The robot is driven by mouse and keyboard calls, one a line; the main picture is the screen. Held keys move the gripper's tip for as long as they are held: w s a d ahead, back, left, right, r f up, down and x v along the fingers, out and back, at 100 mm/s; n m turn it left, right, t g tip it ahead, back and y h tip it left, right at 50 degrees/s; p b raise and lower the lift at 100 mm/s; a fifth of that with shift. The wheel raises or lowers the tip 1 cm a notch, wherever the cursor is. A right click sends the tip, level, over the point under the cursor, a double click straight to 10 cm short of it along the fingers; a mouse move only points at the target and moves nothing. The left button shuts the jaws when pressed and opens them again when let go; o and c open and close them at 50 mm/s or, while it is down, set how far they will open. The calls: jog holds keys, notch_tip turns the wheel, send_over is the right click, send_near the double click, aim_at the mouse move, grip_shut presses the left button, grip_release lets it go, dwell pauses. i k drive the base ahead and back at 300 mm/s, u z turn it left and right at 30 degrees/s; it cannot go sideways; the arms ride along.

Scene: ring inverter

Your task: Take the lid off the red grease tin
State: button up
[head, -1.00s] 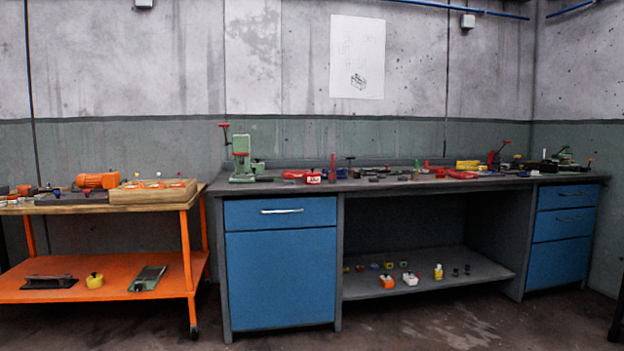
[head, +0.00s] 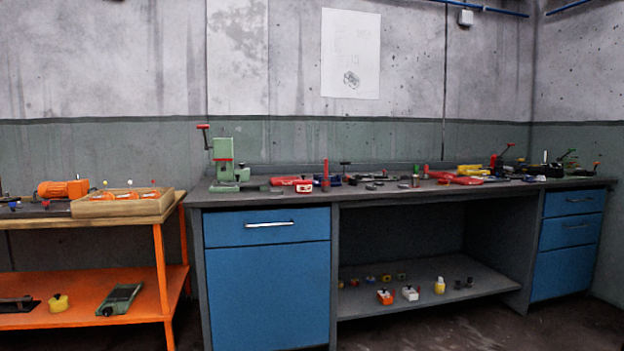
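A small red thing with a white label (head: 304,187) stands on the workbench top, left of its middle. It may be the red grease tin, but it is too small to tell, and I cannot make out a separate lid. A longer red thing (head: 283,181) lies just left of it, and a thin upright red thing (head: 325,174) stands to its right. My gripper is not in view.
The grey workbench (head: 420,191) has blue drawers and a lower shelf with small containers. A green press (head: 224,163) stands on its left end. Several tools crowd the top. An orange cart (head: 160,270) stands left. Floor shows in front.

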aim_at(303, 181)
jog(key=z, duration=0.05)
jog(key=i, duration=1.9)
jog(key=u, duration=0.05)
